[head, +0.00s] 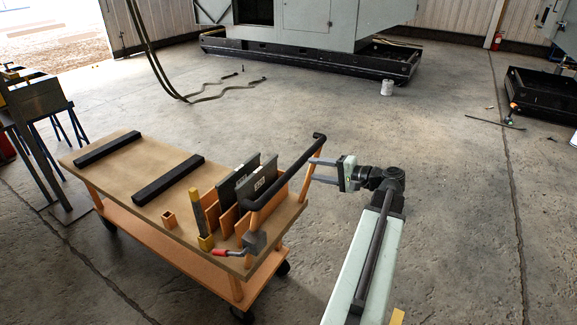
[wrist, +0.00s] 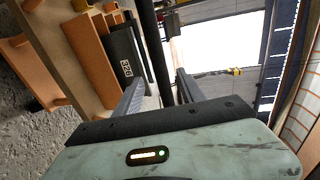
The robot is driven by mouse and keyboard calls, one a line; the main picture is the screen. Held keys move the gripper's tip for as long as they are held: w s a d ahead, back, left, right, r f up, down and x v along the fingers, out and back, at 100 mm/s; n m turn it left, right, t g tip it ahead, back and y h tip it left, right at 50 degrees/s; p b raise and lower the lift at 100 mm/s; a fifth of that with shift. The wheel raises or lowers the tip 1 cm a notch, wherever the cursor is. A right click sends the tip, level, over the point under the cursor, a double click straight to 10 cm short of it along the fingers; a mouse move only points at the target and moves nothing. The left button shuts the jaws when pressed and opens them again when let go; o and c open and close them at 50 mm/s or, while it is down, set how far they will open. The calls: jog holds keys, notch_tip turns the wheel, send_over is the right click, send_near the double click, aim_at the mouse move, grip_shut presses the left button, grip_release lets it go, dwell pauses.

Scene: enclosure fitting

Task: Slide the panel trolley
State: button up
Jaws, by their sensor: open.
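The panel trolley (head: 110,165) is a low orange cart with a tan wooden top and black castors, left of centre in the head view. Its black push handle (head: 285,172) runs across its right end on orange uprights. My gripper (head: 313,169) is open, its two fingers pointing left at the handle's far end. In the wrist view the black handle bar (wrist: 154,50) runs between the two finger lines (wrist: 158,88). I cannot tell whether the fingers touch it. Two dark panels stand in orange slots on the trolley; one panel (wrist: 123,62) shows a white label in the wrist view.
Two black bars (head: 168,180) lie on the trolley top, and a red-handled tool (head: 240,250) sits at its near corner. A blue-legged stand (head: 40,105) is at the left. A large machine (head: 310,30) stands behind. The concrete floor at the right is mostly clear.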

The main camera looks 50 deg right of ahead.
aim_at(300, 167)
jog(key=b+x, duration=0.1)
jog(key=x, duration=0.7)
jog(key=shift+w+a, duration=0.15)
grip_shut()
dwell(1.1)
